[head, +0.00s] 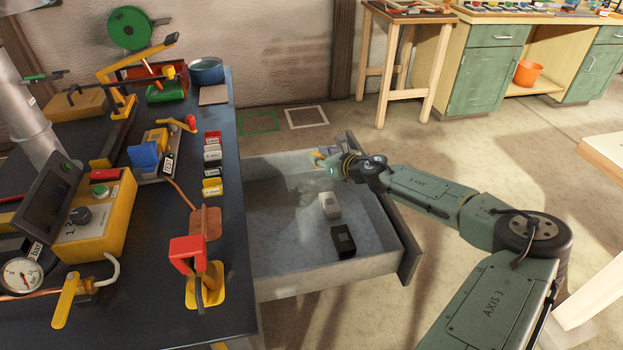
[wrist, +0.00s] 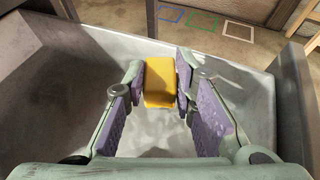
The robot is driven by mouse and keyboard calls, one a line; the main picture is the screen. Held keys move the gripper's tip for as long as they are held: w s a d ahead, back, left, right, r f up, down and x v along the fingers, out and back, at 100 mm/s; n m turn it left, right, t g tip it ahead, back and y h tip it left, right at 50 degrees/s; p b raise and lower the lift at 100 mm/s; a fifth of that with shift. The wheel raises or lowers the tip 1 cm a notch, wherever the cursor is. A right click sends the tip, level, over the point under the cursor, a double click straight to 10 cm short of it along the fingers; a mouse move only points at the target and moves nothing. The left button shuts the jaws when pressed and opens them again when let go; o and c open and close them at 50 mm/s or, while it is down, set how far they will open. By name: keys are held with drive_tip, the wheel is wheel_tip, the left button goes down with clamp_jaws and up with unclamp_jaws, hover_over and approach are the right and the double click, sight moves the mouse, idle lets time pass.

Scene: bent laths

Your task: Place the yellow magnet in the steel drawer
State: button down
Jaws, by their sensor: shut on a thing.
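The yellow magnet (wrist: 160,84) is between my gripper's two purple-padded fingers (wrist: 161,88) in the wrist view, and the fingers are shut on it. In the head view my gripper (head: 322,158) is over the back part of the open steel drawer (head: 325,278). A bit of yellow shows at its fingertips there. The drawer's grey walls (wrist: 215,50) surround the magnet in the wrist view. I cannot tell whether the magnet touches the drawer floor. A white magnet-like block (head: 330,206) and a black one (head: 343,241) lie in the drawer.
The dark bench (head: 150,290) left of the drawer carries a row of small blocks, among them a yellow one (head: 212,187), and a red-and-yellow fixture (head: 200,275). The drawer's front panel (head: 408,255) stands under my arm. The drawer's left part is clear.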

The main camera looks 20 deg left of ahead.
wheel_tip(320, 180, down, 5)
drive_tip(key=shift+f+p, duration=0.1)
drive_tip(key=shift+p, duration=0.4)
drive_tip(key=shift+f+b, duration=0.55)
drive_tip(key=shift+f, duration=0.05)
drive_tip(key=c, duration=1.3)
unclamp_jaws()
drive_tip(key=shift+r, duration=0.1)
